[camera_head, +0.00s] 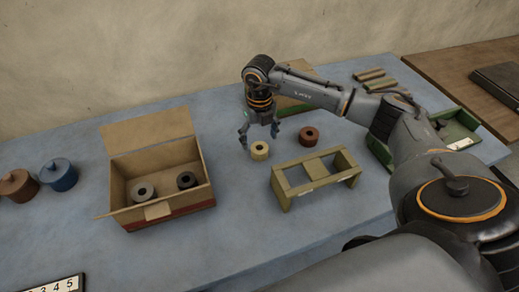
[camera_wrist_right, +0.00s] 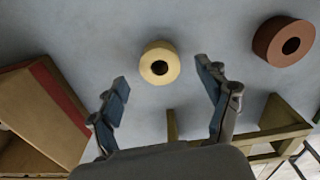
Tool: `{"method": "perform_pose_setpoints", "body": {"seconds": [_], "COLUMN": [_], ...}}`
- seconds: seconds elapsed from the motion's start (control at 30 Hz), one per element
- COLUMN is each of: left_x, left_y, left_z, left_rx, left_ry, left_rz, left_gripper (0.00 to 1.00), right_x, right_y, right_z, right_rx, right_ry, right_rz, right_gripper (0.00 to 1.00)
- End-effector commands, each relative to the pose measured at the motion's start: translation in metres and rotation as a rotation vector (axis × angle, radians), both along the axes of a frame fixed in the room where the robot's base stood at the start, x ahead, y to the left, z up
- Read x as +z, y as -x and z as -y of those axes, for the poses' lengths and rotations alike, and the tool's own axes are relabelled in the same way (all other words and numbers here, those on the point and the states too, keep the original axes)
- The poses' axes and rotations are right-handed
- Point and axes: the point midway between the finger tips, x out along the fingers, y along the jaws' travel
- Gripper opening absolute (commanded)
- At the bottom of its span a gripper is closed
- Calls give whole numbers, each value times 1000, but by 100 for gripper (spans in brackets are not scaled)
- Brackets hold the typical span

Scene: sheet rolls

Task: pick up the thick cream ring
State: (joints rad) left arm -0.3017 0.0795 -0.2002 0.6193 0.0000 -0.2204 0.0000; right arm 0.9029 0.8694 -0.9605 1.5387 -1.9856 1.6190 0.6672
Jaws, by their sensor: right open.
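The thick cream ring (camera_head: 260,150) lies flat on the blue table, its hole facing up. It also shows in the right wrist view (camera_wrist_right: 159,62), ahead of and between the two fingers. My right gripper (camera_head: 259,137) is open and empty, just above and beside the ring in the head view. In the right wrist view its fingers (camera_wrist_right: 165,88) are spread wider than the ring, and they do not appear to touch it. My left gripper is not in view.
A brown ring (camera_head: 308,135) lies to the right of the cream ring. A wooden stand (camera_head: 318,176) with openings is in front. An open box (camera_head: 152,160) at left holds a grey ring and a black ring. Lidded pots (camera_head: 58,174) stand far left. A green tray (camera_head: 462,135) is at right.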

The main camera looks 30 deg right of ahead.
Motion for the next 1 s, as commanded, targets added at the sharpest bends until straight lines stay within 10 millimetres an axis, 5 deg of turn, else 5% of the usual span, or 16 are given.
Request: {"method": "perform_pose_setpoints", "body": {"seconds": [0.23, 0.53, 0.83, 1.0], "left_x": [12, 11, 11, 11], "left_y": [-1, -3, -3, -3], "left_z": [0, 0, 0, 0], "left_rx": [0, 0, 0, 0], "left_ry": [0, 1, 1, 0], "left_rz": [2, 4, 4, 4], "left_gripper": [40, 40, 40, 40], "right_x": [-34, -39, -39, -39], "right_y": [2, 2, 2, 2], "right_z": [-2, -2, -2, -2], "right_rx": [1, 1, 1, 1], "right_ry": [-2, 0, 0, 0], "right_rz": [-4, -2, -2, -2], "right_gripper": [77, 77, 17, 17]}}
